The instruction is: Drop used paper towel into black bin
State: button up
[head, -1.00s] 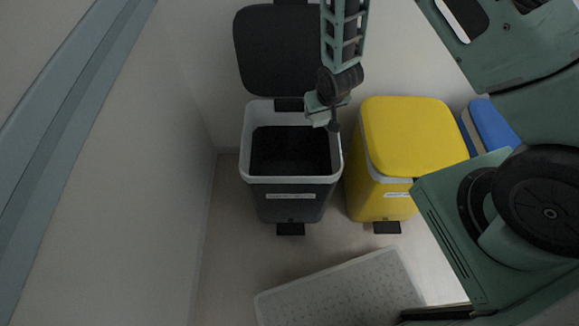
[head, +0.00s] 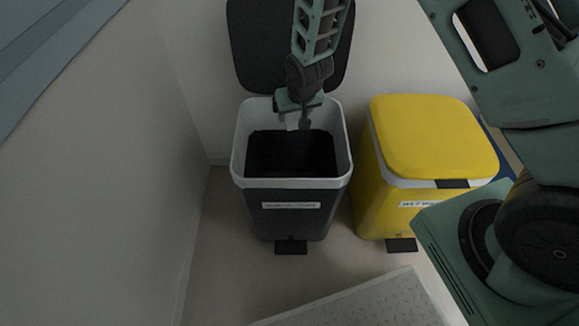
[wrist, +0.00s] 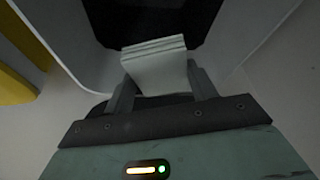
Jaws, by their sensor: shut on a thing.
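The black bin (head: 298,222) stands against the back wall in the head view, its lid (head: 245,50) raised and its inside (head: 290,160) dark. My gripper (head: 298,124) is over the bin's opening, towards the back of it. The gripper is shut on a folded whitish paper towel (wrist: 155,60), seen clearly in the wrist view between the two fingers. In the head view the towel (head: 292,121) is small and partly hidden by the gripper. In the wrist view the bin's pale rim and dark inside lie beyond the towel.
A yellow bin (head: 430,140) with a shut lid stands just right of the black bin. A blue object (head: 497,150) shows behind it, mostly hidden by my arm. A pale textured slab (head: 370,305) lies on the floor in front. A wall is at the left.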

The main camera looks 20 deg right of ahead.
notch_tip(320, 180, down, 4)
jog(key=b, duration=0.3)
jog(key=o, duration=1.2)
jog(key=p+v, duration=0.5)
jog(key=v, duration=1.2)
jog(key=shift+s+r+p, duration=0.15)
jog(key=shift+p, duration=0.15)
